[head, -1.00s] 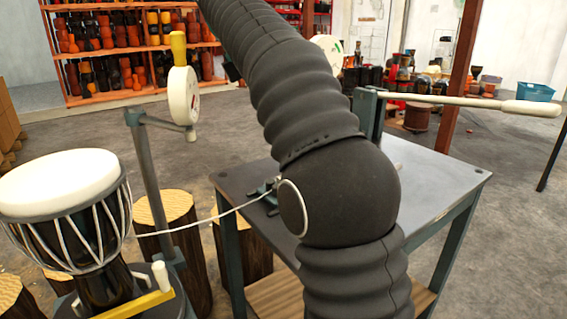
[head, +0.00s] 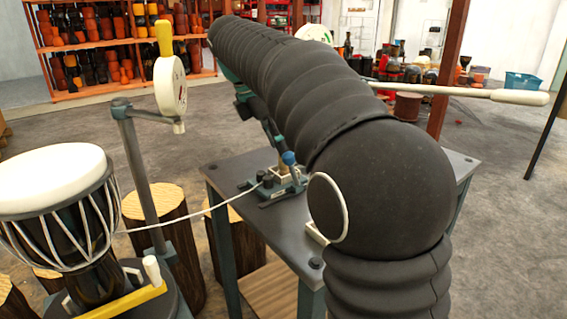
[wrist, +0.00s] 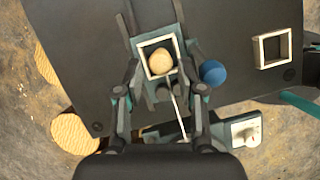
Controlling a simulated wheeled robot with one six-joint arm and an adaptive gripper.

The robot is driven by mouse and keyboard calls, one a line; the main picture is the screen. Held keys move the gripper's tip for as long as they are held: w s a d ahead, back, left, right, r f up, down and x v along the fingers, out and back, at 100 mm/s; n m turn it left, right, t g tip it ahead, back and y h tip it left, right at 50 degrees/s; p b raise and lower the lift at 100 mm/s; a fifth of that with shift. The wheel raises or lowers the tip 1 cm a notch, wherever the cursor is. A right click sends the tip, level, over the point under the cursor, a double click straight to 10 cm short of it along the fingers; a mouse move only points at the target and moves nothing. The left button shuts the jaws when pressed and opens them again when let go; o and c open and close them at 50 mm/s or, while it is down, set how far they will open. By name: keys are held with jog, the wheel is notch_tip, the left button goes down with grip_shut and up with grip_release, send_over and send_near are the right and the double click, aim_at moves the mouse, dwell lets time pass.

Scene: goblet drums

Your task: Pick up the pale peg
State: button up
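A pale round peg top (wrist: 159,61) shows inside a cream square frame (wrist: 146,48) on a teal fixture (head: 272,189) on the dark table (head: 240,163). The wrist view looks down on it, so its height is hidden. My gripper (wrist: 161,82) is open above the fixture, one finger to each side of the frame's near part, with nothing held.
A blue ball knob (wrist: 213,72) stands right beside the fixture. An empty square frame (wrist: 273,48) lies to the right. A thin cord (head: 190,216) runs from the fixture to the drum (head: 55,215). A white post (head: 152,269) stands by a yellow bar (head: 125,302).

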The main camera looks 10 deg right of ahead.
jog(key=shift+b+x, duration=0.3)
jog(key=shift+x, duration=1.5)
jog(key=c, duration=0.7)
jog(key=shift+r, duration=0.1)
